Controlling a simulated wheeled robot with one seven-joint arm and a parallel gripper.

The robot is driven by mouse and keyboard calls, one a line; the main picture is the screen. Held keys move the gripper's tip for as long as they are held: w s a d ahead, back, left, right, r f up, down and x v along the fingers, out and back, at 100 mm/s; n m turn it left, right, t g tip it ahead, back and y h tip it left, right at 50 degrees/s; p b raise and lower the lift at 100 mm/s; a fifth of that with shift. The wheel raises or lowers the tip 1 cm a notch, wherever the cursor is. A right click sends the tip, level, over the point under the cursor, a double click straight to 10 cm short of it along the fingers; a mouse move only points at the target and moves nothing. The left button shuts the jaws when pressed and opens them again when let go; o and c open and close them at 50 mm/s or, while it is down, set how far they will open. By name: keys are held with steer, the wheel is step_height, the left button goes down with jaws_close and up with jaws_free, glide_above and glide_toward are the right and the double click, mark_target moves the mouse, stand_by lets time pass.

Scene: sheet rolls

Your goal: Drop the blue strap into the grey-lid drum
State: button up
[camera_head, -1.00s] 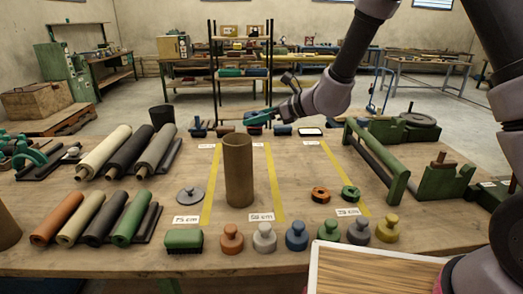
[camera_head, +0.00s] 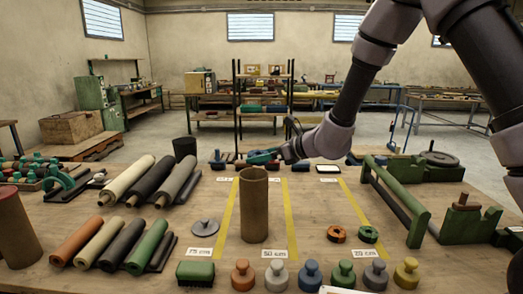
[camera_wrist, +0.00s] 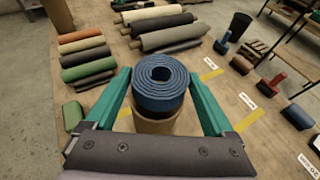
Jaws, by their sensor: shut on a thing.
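My gripper (camera_wrist: 160,98) is shut on the blue strap (camera_wrist: 162,80), a rolled coil gripped between its two green fingers. In the wrist view the drum's pale wall (camera_wrist: 158,125) shows just under the coil. The coil looks above the drum's mouth, but I cannot tell if it is centred. A round grey lid (camera_head: 205,227) lies on the table left of the drum.
A drum with a red lid (camera_head: 14,230) stands at the left edge. Sheet rolls (camera_head: 150,182) lie on the left. A row of coloured knobbed weights (camera_head: 310,275) lines the front. A green frame (camera_head: 400,205) stands on the right. Yellow stripes mark the table.

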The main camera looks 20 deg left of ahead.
steer(key=shift+f, duration=0.1)
steer(key=o, duration=1.1)
steer(key=shift+d, duration=0.1)
steer(key=v, duration=1)
steer(key=shift+s+d, duration=0.1)
steer(key=shift+d, duration=0.2)
steer(key=shift+r, duration=0.25)
